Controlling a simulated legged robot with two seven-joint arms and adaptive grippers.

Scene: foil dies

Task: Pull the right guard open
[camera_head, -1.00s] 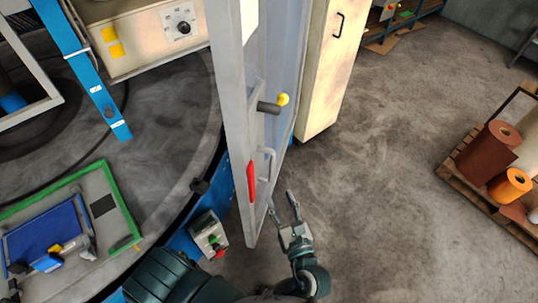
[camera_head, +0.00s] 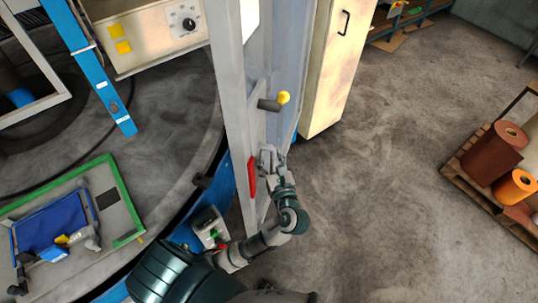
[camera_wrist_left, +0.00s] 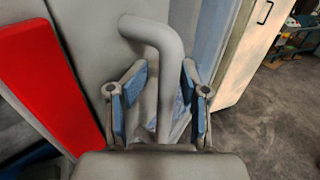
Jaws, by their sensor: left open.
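The guard (camera_head: 231,95) is a tall grey panel standing upright near the middle of the head view. It carries a red strip (camera_head: 252,177) and a dark peg with a yellow knob (camera_head: 283,98). Its bent grey bar handle (camera_wrist_left: 168,50) shows clearly in the left wrist view. In the head view my gripper mostly hides this handle. My left gripper (camera_head: 271,156) is open at the handle. In the left wrist view its blue-padded fingers (camera_wrist_left: 164,78) stand on either side of the bar, with a gap beside it. My right gripper is not in view.
A cream cabinet (camera_head: 329,70) stands just behind the guard. A round dark table (camera_head: 165,135) with a green-edged board (camera_head: 118,195) lies left. A small switch box (camera_head: 208,225) sits near my arm. A pallet with rolls (camera_head: 493,155) is far right. Floor between is clear.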

